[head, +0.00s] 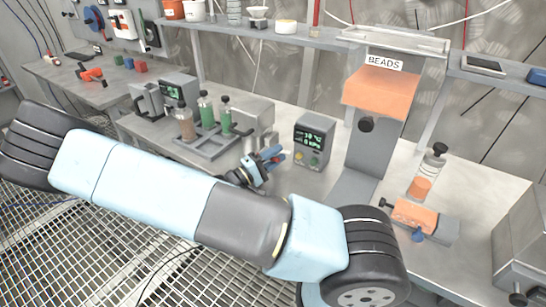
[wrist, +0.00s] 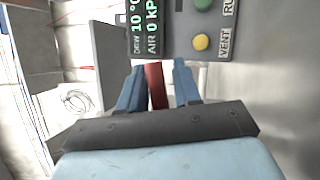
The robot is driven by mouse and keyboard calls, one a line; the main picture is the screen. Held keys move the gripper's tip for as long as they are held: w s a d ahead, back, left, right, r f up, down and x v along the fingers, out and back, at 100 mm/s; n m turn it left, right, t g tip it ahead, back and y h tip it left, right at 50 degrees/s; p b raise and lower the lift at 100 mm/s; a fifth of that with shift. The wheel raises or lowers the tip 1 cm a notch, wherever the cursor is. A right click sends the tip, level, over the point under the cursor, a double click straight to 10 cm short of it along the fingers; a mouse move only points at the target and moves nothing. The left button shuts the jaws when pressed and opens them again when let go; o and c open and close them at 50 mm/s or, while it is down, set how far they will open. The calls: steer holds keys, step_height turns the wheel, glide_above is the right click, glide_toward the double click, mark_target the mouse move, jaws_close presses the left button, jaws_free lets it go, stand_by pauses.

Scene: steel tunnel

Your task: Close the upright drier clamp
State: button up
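My gripper (head: 268,162) is low over the bench, just left of the small display box (head: 313,140). In the wrist view its two blue fingers (wrist: 160,85) stand apart, one on each side of a red bar (wrist: 155,84). The bar looks like a lever; a narrow gap shows on its right, and I cannot tell whether it touches the left finger. A little red also shows at the fingertips in the head view (head: 279,157). The clamp's body and how far it is closed are hidden or unclear.
A rack with several bead bottles (head: 205,112) stands left of my gripper. The BEADS hopper (head: 383,95) stands to the right, with an orange-bodied unit (head: 414,216) and an orange bead bottle (head: 421,187) beyond it. The display reads 10 °C and 0 kPa.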

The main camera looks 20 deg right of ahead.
jaws_close()
